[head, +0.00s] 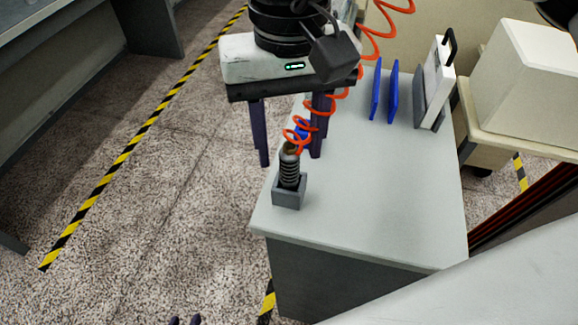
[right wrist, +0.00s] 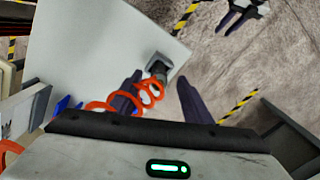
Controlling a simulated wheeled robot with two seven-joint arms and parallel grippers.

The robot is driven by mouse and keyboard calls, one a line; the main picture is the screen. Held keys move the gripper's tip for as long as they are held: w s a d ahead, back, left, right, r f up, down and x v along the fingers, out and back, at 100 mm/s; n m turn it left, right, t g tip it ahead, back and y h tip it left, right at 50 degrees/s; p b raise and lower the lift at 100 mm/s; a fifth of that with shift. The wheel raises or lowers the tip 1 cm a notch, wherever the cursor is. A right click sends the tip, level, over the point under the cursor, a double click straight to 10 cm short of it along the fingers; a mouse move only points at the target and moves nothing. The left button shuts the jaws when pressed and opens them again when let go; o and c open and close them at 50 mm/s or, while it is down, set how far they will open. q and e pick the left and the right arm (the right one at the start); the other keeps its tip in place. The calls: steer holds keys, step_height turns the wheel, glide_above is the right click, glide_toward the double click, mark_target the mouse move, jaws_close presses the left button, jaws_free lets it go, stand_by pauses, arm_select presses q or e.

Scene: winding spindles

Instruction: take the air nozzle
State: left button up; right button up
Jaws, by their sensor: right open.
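The air nozzle (head: 289,172) stands upright in a small grey holder (head: 288,198) near the table's left edge. An orange coiled hose (head: 300,132) rises from its top. My right gripper (head: 290,161) is open above and behind the nozzle, its fingers pointing down. In the right wrist view the nozzle (right wrist: 158,68) shows beyond the gap between the open fingertips (right wrist: 160,76), with hose coils by the left finger. My left gripper (head: 185,321) shows only its fingertips at the bottom edge. In the right wrist view it (right wrist: 243,18) is open and empty over the floor.
The grey table (head: 390,190) has a clear front and middle. Two blue plates (head: 384,92) and a white panel (head: 434,85) stand at its back right. A pale box (head: 525,80) is beyond. Striped tape (head: 130,150) crosses the floor at left.

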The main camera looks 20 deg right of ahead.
mark_target(290, 151)
steer(key=f, duration=0.4)
steer(key=shift+w+d+f, duration=0.1)
steer(key=shift+w+d, duration=0.05)
steer(key=shift+w, duration=0.1)
jaws_close()
